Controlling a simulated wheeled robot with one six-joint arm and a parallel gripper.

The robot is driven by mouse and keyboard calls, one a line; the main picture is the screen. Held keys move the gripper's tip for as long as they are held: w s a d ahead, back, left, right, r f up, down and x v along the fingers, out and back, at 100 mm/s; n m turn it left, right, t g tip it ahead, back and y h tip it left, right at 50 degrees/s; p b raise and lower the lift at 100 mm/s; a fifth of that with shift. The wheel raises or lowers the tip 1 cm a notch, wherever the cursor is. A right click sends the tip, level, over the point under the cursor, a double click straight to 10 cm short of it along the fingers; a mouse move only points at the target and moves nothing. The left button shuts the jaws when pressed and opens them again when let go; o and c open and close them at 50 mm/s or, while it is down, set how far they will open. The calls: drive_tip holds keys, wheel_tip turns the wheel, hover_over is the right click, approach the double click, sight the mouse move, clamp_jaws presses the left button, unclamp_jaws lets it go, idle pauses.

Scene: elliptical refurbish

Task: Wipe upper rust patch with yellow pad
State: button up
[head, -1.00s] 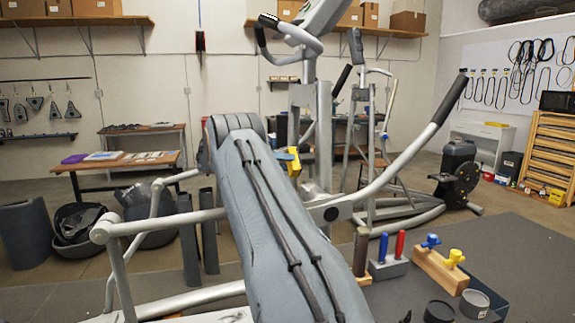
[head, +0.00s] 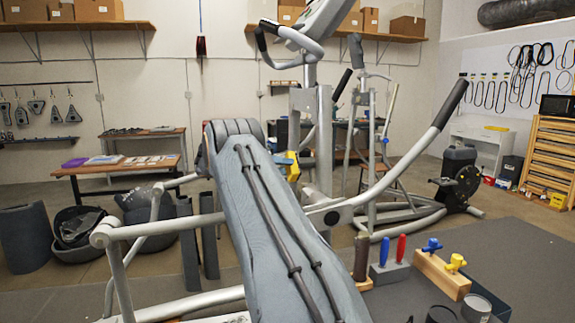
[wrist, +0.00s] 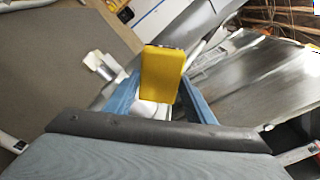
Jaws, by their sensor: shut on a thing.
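The yellow pad (wrist: 162,72) stands out between the blue fingers of my gripper (wrist: 160,84) in the wrist view. The gripper is shut on it. In the head view the yellow pad (head: 292,165) shows just right of my arm's far end, close to the grey upright post of the elliptical (head: 322,130). My gripper is mostly hidden behind my arm there. I cannot make out the upper rust patch in either view, nor whether the pad touches the frame.
The elliptical's long handle bar (head: 410,160) slopes up to the right of my arm. At lower right are a wooden block (head: 440,275) with blue and yellow knobs and a grey holder (head: 388,272) with blue and red handles. A low wooden table (head: 120,168) stands at left.

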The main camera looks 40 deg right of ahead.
sight(295, 154)
drive_tip(key=shift+w+r+p+x, duration=0.15)
drive_tip(key=shift+p+x, duration=0.1)
drive_tip(key=shift+x, duration=1.2)
drive_tip(key=shift+w+r+p+x, duration=0.1)
drive_tip(key=shift+p+x, duration=0.15)
drive_tip(key=shift+x, duration=1.2)
drive_tip(key=shift+r+x, duration=0.2)
drive_tip(key=shift+x, duration=0.95)
drive_tip(key=shift+w+d, duration=0.1)
drive_tip(key=shift+w, duration=0.05)
drive_tip(key=shift+w+r+p, duration=0.2)
drive_tip(key=shift+r+p, duration=0.15)
drive_tip(key=shift+r, duration=1.45)
drive_tip(key=shift+w+d+r+p, duration=0.15)
drive_tip(key=shift+r+p, duration=0.3)
drive_tip(key=shift+r, duration=1.35)
drive_tip(key=shift+w+d+r+p, duration=0.15)
drive_tip(key=shift+r+p, duration=0.3)
drive_tip(key=shift+r, duration=1.35)
drive_tip(key=shift+s+a+f, duration=0.1)
drive_tip(key=shift+f, duration=0.9)
drive_tip(key=shift+a+f, duration=0.1)
drive_tip(key=shift+f, duration=0.9)
wheel_tip(295, 154, down, 7)
drive_tip(key=s+b, duration=0.1)
drive_tip(key=shift+s, duration=0.1)
drive_tip(key=shift+f, duration=0.1)
